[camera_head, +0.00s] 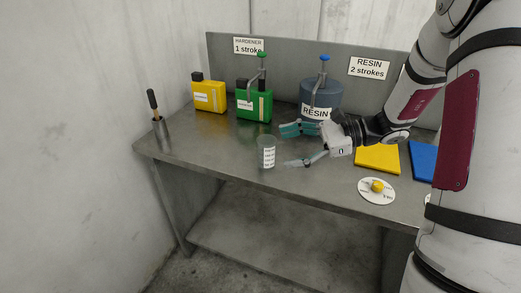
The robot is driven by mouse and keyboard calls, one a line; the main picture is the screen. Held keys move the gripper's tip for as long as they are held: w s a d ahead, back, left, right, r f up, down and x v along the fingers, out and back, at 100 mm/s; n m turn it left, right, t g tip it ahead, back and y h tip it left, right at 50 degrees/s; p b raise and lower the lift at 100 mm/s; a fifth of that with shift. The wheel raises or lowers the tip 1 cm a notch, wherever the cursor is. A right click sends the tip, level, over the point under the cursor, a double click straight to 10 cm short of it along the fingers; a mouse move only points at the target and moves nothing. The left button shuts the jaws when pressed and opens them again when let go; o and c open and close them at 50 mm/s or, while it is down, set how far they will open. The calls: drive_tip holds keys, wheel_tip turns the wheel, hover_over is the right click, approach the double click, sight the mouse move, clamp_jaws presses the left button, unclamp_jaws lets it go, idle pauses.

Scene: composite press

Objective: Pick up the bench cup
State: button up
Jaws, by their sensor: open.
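The bench cup (268,152) is a small clear grey cup with a white printed label. It stands upright near the front edge of the metal bench (205,152). My gripper (287,146) is open, with its teal fingertips pointing left toward the cup. One finger is behind and to the right of the cup's rim, the other in front and to the right. The cup looks just beyond the fingertips; I cannot tell whether either finger touches it. The gripper appears empty.
Behind stand a yellow container (209,96), a green hardener container (254,104) with a pump and a blue-grey resin pot (321,93). A holder (160,131) with a dark-handled tool is at left. Right lie a yellow mat (378,158), a blue mat (423,161) and a white disc (366,191).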

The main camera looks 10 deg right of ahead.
sight(267, 141)
drive_tip(key=w+d+f+m+t, duration=0.2)
drive_tip(key=d, duration=0.1)
drive_tip(key=w+d+f+m+t, duration=0.2)
drive_tip(key=f, duration=0.1)
drive_tip(key=w+d+f+m+t, duration=0.2)
drive_tip(key=d, duration=0.1)
drive_tip(key=shift+w+d+f+m+y+b, duration=0.2)
drive_tip(key=shift+d+f+m+y+b, duration=0.1)
drive_tip(key=shift+f+m+b, duration=0.1)
drive_tip(key=shift+w+f+t, duration=0.1)
drive_tip(key=shift+w+t, duration=0.1)
drive_tip(key=shift+t, duration=0.1)
drive_tip(key=p+x, duration=0.1)
drive_tip(key=x, duration=1.2)
drive_tip(key=shift+w+f, duration=0.1)
drive_tip(key=shift+w, duration=0.1)
drive_tip(key=c, duration=1.2)
